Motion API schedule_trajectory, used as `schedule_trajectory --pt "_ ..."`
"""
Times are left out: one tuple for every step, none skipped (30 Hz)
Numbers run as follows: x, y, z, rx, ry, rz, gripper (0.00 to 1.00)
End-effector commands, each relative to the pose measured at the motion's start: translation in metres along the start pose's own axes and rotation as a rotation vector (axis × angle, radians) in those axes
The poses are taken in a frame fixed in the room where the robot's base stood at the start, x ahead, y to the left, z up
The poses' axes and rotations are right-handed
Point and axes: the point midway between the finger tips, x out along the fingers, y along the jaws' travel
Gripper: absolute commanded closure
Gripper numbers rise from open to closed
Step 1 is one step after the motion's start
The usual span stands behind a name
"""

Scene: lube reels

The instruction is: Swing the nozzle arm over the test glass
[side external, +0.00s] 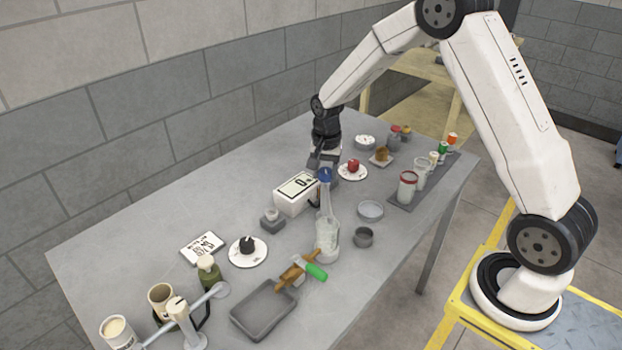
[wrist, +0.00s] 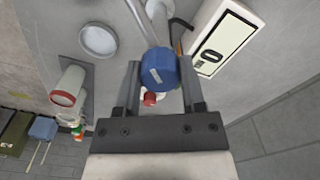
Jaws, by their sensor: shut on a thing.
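My gripper (wrist: 160,75) is shut on a blue ribbed knob or cap (wrist: 158,68); its fingers lie on both sides of it. In the side view my gripper (side external: 325,165) points down with the blue piece (side external: 326,175) just below it, beside the meter box. A grey rod (wrist: 136,18) runs up from the blue piece in the wrist view; it may be the nozzle arm. A tall clear and whitish vessel (side external: 327,243) stands below the blue piece in the side view. I cannot tell whether it is the test glass or how it joins the rod.
The white meter box (side external: 296,194) with a display is close beside my gripper. A red ball on a plate (side external: 352,172) lies behind it. A shallow dish (side external: 370,211), a grey cup (side external: 363,237) and a red-rimmed jar (side external: 407,187) stand to the right. A grey tray (side external: 263,308) lies in front.

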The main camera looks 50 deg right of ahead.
Motion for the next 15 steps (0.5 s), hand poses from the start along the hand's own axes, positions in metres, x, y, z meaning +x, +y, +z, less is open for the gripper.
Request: schedule_trajectory --pt "-0.0012 -0.0005 -0.0005 0.019 0.001 -0.001 1.00" --pt "-0.0012 -0.0005 -0.0005 0.029 0.001 -0.001 1.00" --pt "-0.0012 -0.0005 -0.0005 0.040 0.001 -0.001 1.00" --pt "-0.0012 -0.0005 -0.0005 0.047 0.001 -0.001 1.00" --pt "-0.0012 -0.0005 -0.0005 0.054 0.001 -0.001 1.00" --pt "-0.0013 -0.0005 -0.0006 0.060 0.001 -0.001 1.00" --pt "-0.0013 -0.0005 -0.0006 0.063 0.001 -0.001 1.00" --pt "-0.0013 -0.0005 -0.0006 0.066 0.001 -0.001 1.00" --pt "-0.0013 -0.0006 -0.0006 0.069 0.001 -0.002 1.00" --pt "-0.0013 -0.0006 -0.0006 0.070 0.001 -0.002 1.00" --pt "-0.0013 -0.0006 -0.0006 0.071 0.001 -0.002 1.00" --pt "-0.0013 -0.0006 -0.0007 0.072 0.001 -0.002 1.00" --pt "-0.0013 -0.0006 -0.0007 0.072 0.001 -0.002 1.00" --pt "-0.0013 -0.0006 -0.0007 0.072 0.001 -0.002 1.00" --pt "-0.0013 -0.0006 -0.0007 0.072 0.001 -0.002 1.00"
